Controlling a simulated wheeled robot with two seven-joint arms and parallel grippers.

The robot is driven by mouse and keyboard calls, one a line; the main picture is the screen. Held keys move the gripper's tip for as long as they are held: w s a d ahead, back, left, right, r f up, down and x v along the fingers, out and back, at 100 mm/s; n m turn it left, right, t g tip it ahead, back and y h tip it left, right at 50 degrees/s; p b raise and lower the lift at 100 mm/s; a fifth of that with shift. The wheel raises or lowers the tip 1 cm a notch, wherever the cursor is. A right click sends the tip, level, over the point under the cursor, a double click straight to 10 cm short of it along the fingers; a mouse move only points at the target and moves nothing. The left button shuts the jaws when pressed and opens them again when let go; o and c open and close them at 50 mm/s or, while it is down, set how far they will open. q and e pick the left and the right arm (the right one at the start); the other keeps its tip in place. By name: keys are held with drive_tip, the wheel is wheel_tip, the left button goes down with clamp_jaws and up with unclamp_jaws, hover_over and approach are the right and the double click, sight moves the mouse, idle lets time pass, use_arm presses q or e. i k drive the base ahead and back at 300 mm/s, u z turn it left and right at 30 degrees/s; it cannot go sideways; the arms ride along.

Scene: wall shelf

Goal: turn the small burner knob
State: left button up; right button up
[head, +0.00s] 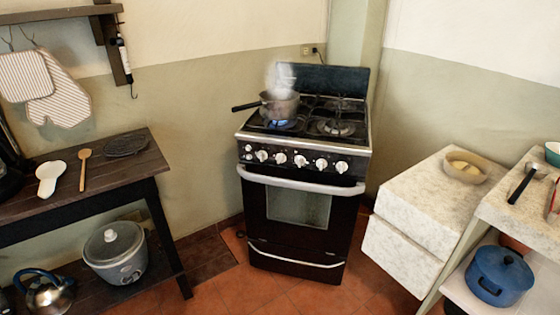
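The black stove (303,200) stands in the middle of the head view against the back corner. Several white knobs (300,161) run in a row along its front panel. I cannot tell from the picture which of them is the small burner knob. A grey saucepan (281,105) sits on a left burner with its dark handle pointing left. Steam rises from it, and a blue flame (281,123) shows beneath it. The front right burner (335,127) shows no flame. Neither of my grippers is in view.
A dark wooden table (120,175) with a spoon rest, wooden spoon and trivet stands left. A rice cooker (115,252) and kettle (45,292) are below. A pale stone counter (415,200) with a bowl (465,168) is right. Tiled floor before the stove is clear.

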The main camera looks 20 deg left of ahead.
sight(281, 158)
drive_tip(key=z, duration=0.05)
drive_tip(key=k, duration=0.5)
drive_tip(key=u, duration=1.35)
drive_tip(key=i, duration=2.35)
drive_tip(key=z, duration=1)
